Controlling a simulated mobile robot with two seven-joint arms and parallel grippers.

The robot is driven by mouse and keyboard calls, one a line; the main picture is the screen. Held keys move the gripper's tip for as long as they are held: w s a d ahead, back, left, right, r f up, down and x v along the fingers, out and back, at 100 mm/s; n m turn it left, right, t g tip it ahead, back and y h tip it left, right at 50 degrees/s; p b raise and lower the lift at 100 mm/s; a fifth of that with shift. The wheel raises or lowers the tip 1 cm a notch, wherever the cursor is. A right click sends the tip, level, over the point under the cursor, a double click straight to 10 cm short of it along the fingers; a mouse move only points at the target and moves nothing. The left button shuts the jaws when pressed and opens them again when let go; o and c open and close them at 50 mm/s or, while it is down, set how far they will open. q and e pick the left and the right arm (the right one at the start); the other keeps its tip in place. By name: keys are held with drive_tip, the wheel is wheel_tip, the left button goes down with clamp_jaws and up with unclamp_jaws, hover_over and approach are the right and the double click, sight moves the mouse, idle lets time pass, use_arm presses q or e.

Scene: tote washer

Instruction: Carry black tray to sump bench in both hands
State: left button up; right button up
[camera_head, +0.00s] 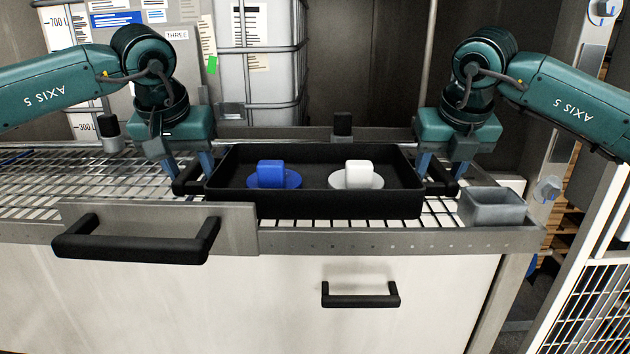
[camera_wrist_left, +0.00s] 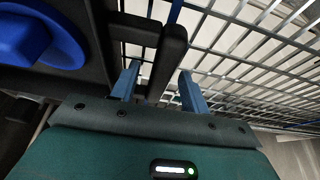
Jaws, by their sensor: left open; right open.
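The black tray (camera_head: 313,205) sits on the wire-grid bench top and holds a blue piece (camera_head: 272,176) on the left and a white piece (camera_head: 357,175) on the right, each with a round base and block top. My left gripper (camera_head: 192,172) is open at the tray's left handle; in the left wrist view, its blue fingers (camera_wrist_left: 158,85) stand on either side of the black handle bar (camera_wrist_left: 168,62). My right gripper (camera_head: 438,170) is open at the tray's right handle (camera_head: 440,187). Whether the fingers touch the handles cannot be told.
A grey open box (camera_head: 491,206) stands right of the tray near the bench corner. A grey panel with a large black handle (camera_head: 137,240) hangs at the front left. A caged white container (camera_head: 262,60) stands behind. Bare wire grid (camera_head: 70,190) lies to the left.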

use_arm(q)
drive_tip(key=shift+w+f, duration=0.15)
drive_tip(key=shift+f, duration=0.2)
use_arm(e)
drive_tip(key=shift+w+f, duration=0.1)
drive_tip(key=shift+f, duration=0.2)
use_arm(q)
clamp_jaws()
use_arm(e)
clamp_jaws()
use_arm(q)
drive_tip(key=shift+r, duration=0.1)
use_arm(e)
drive_tip(key=shift+r, duration=0.1)
